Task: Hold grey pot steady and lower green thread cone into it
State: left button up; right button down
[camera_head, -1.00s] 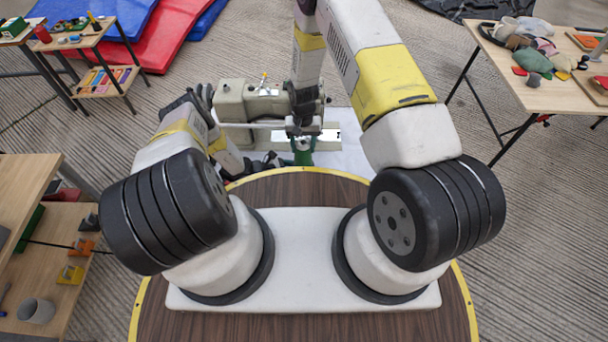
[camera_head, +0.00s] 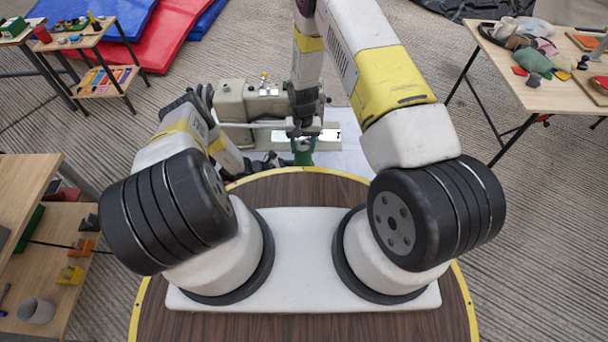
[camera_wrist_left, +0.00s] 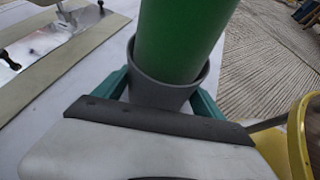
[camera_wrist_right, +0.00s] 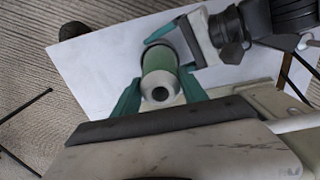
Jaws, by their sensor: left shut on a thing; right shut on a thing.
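The green thread cone (camera_wrist_left: 185,38) stands in the mouth of the grey pot (camera_wrist_left: 162,92) in the left wrist view. Its lower end is hidden inside the rim. My left gripper (camera_wrist_left: 158,100) is shut on the pot, one teal finger on each side. In the right wrist view my right gripper (camera_wrist_right: 160,95) is shut on the green cone (camera_wrist_right: 158,62) near its pale, holed end. The pot is mostly hidden behind the cone there. In the head view my right gripper (camera_head: 303,133) is above a small green patch of the cone; the pot is hidden.
A pale sewing machine (camera_head: 255,102) stands close behind the grippers on a white tabletop (camera_head: 345,155). Side tables with small items stand at left and right. A round brown surface with a yellow rim (camera_head: 300,170) lies in front.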

jog(key=shift+r, duration=2.35)
jog(key=s+f, duration=0.2)
jog(key=s, duration=1.5)
jog(key=w, duration=1.7)
jog(key=shift+r, duration=0.1)
jog(key=shift+f, duration=1.75)
jog(key=shift+f, duration=0.4)
